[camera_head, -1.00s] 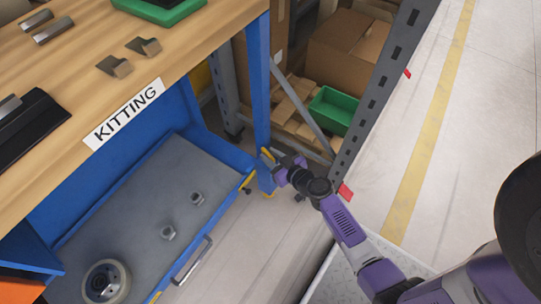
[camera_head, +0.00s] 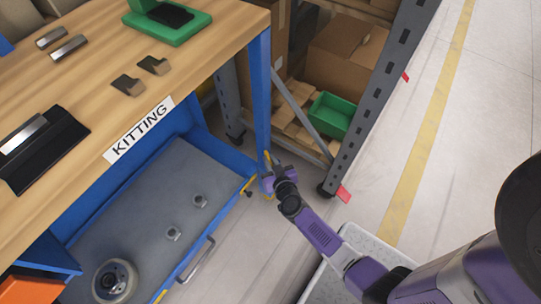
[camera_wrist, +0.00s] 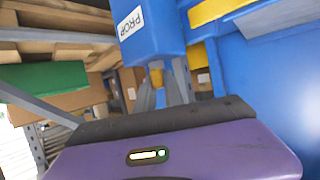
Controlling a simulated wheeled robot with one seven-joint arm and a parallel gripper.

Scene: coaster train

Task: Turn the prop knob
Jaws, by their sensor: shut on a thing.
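The prop knob (camera_wrist: 156,77) is a small yellow-orange piece below the white PROP label (camera_wrist: 131,22) on a blue post (camera_wrist: 153,42) in the wrist view. My gripper (camera_wrist: 160,92) has its grey fingers shut on the knob, which is partly hidden between them. In the head view my gripper (camera_head: 272,178) is at the lower part of the blue bench leg (camera_head: 260,95), where the knob itself is too small and covered to make out clearly.
A wooden bench (camera_head: 203,50) with a KITTING label stands left, above an open blue drawer (camera_head: 135,205) holding two nuts and a round wheel. A grey rack post (camera_head: 372,105), cartons and a green bin (camera_head: 331,116) are close behind my arm. Open floor lies right.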

